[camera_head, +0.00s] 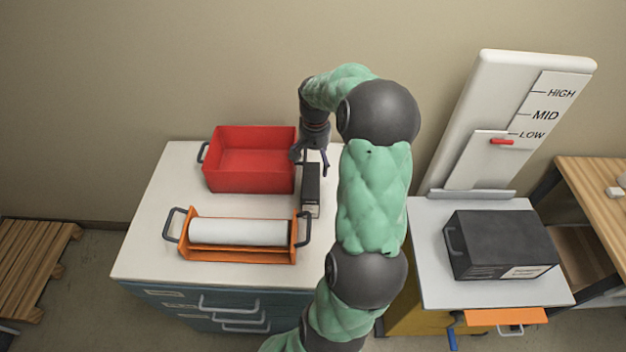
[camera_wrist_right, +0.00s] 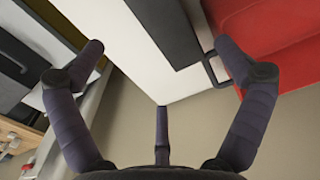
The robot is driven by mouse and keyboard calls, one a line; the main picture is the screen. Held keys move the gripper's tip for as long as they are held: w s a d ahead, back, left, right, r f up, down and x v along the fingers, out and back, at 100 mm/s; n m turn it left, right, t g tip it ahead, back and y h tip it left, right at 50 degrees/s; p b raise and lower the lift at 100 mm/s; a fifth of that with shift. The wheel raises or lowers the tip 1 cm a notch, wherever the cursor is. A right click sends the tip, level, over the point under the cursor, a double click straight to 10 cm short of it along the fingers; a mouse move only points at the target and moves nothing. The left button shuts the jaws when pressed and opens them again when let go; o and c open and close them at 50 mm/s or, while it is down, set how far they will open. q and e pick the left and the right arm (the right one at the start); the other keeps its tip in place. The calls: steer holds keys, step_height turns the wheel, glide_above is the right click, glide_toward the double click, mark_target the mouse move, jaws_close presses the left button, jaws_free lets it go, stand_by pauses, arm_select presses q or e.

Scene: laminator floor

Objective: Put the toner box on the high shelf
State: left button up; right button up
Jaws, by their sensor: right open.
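A narrow dark box (camera_head: 311,188) with a pale label on its near end lies on the white cabinet top, right of the red bin; it may be the toner box. It also shows in the wrist view (camera_wrist_right: 165,28). My right gripper (camera_head: 311,155) is open and empty, at the far end of this box; the box is not between its fingers in the wrist view (camera_wrist_right: 160,60). A larger black box (camera_head: 498,243) with a side handle and a label sits on the grey platform at right. I see no shelf marked as high. My left gripper is not in view.
The red bin (camera_head: 250,172) and an orange tray (camera_head: 240,258) with a white roll stand on the cabinet top (camera_head: 150,245). A white post (camera_head: 500,110) marked HIGH, MID and LOW has its red pointer (camera_head: 502,142) near LOW. A wooden table (camera_head: 590,180) stands far right.

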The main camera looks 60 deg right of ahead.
mark_target(315, 179)
steer(key=shift+s+a+b, duration=0.1)
steer(key=shift+a+b, duration=0.15)
steer(key=shift+b, duration=0.55)
steer(key=shift+a+f, duration=0.1)
step_height(315, 179, down, 5)
steer(key=shift+f+b, duration=0.1)
steer(key=shift+b, duration=0.45)
steer(key=f, duration=0.2)
steer(key=d+f+b, duration=0.1)
steer(key=f, duration=0.2)
steer(key=shift+w, duration=0.2)
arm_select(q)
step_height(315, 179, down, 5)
arm_select(e)
steer(key=c, duration=1.6)
